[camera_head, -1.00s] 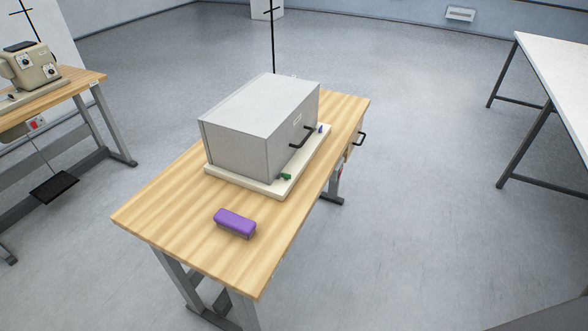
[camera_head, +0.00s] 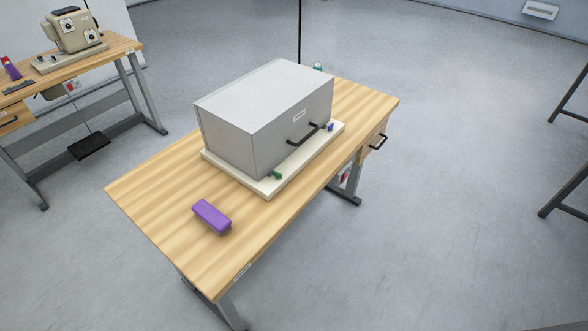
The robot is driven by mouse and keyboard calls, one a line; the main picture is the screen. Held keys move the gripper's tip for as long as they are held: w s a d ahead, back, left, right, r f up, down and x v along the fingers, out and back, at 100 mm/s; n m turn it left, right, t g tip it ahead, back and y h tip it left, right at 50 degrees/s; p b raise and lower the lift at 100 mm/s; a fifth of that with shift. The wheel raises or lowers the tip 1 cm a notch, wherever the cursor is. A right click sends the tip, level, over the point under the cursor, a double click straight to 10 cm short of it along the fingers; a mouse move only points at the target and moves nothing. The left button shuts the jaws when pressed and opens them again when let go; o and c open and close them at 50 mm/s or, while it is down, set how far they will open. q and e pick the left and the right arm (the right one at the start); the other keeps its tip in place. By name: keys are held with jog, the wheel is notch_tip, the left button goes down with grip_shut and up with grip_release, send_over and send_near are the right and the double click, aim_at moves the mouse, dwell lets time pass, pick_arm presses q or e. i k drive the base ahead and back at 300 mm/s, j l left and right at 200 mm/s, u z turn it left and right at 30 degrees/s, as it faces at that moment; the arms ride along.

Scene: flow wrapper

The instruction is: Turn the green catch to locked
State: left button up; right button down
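The green catch (camera_head: 277,174) is a small part on the cream base plate (camera_head: 272,191), at the near front corner of a grey box (camera_head: 265,115). It is too small here to tell whether it is locked. A small blue-purple catch (camera_head: 330,127) sits on the same plate near the far end of the box front. A dark bar handle (camera_head: 304,134) is on the front face between them. Neither of my grippers is in view.
The box stands on a wooden workbench (camera_head: 150,187) with a drawer on its right side. A purple block (camera_head: 212,216) lies on the near part of the top. Another bench (camera_head: 75,68) with a beige machine (camera_head: 72,30) stands at the left.

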aim_at(277, 175)
jog(key=i+l, duration=0.1)
jog(key=l, duration=0.35)
jog(key=i+l, duration=0.1)
jog(key=l, duration=0.3)
jog(key=i+l, duration=0.1)
jog(key=l, duration=0.35)
jog(key=i+l, duration=0.1)
jog(key=l, duration=0.3)
